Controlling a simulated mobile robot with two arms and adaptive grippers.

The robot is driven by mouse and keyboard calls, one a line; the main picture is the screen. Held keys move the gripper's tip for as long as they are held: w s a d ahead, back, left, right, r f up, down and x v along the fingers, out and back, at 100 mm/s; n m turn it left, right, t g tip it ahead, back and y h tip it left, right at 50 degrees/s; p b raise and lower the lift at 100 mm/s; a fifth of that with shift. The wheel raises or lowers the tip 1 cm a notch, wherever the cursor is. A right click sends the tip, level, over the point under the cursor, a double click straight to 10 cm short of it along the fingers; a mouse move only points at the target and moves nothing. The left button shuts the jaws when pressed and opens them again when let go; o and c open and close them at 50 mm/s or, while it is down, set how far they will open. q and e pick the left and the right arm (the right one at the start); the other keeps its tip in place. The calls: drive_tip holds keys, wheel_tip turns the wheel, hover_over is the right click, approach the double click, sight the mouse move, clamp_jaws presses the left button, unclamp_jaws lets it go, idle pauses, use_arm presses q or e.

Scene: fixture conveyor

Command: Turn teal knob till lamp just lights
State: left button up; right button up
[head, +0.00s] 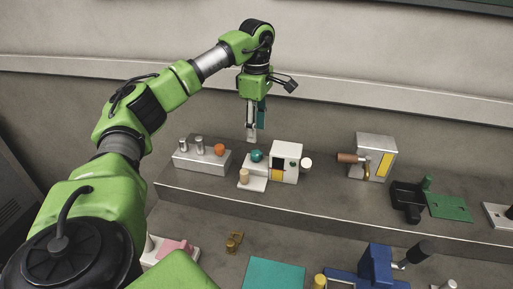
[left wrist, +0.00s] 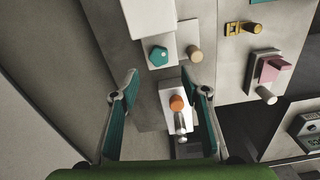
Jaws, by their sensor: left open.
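The teal knob (head: 257,155) sits on the white fixture at the left part of the raised grey shelf, beside a white box (head: 286,150) with a dark panel and a yellow patch. The teal knob also shows in the left wrist view (left wrist: 158,56), just beyond my fingertips. My left gripper (head: 251,138) points down close above and behind the knob. Its two teal-padded fingers (left wrist: 159,80) are spread with nothing between them at the tips. A white round part (head: 307,163) is on the box's right side; I cannot tell whether it is the lamp.
A tan peg (head: 244,176) stands close in front of the knob. A grey block with an orange knob (head: 219,149) and silver posts is to the left. A box with a brown handle (head: 347,158) is to the right. Bare shelf lies between the boxes.

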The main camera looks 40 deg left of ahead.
sight(257, 152)
use_arm(q)
wheel_tip(257, 152, down, 8)
drive_tip(key=shift+w+r+p, duration=0.1)
drive_tip(key=shift+p, duration=0.65)
drive_tip(key=shift+f, duration=0.5)
use_arm(e)
drive_tip(key=shift+w+a+r, duration=0.8)
drive_tip(key=shift+r, duration=0.15)
use_arm(q)
drive_tip(key=c, duration=1.1)
use_arm(e)
drive_tip(key=shift+s+d, duration=0.1)
drive_tip(key=shift+d, duration=0.3)
